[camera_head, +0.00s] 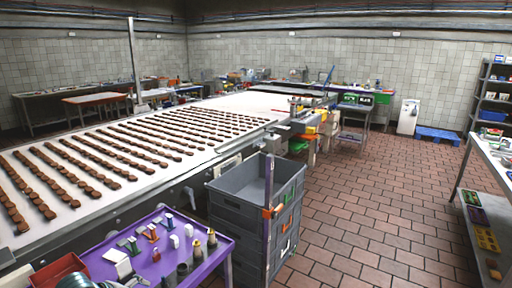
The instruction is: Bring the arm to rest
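A grey, dark-green rounded part at the bottom left edge, over the near edge of the purple table (215,250), looks like part of my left arm. Its end, apparently my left gripper (132,281), is cut off by the frame, and whether its fingers are open or shut does not show. My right arm and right gripper are not in view. On the purple table stand several small bottles with yellow tops (212,238), white pieces (174,241), dark cylinders (182,272) and small green and orange items (152,234).
A stack of grey crates (232,215) stands right of the purple table, beside an upright post (268,182). Behind is a long conveyor (150,180) with rows of brown round biscuits. A red tray (58,270) lies bottom left. The tiled floor (375,200) on the right is clear.

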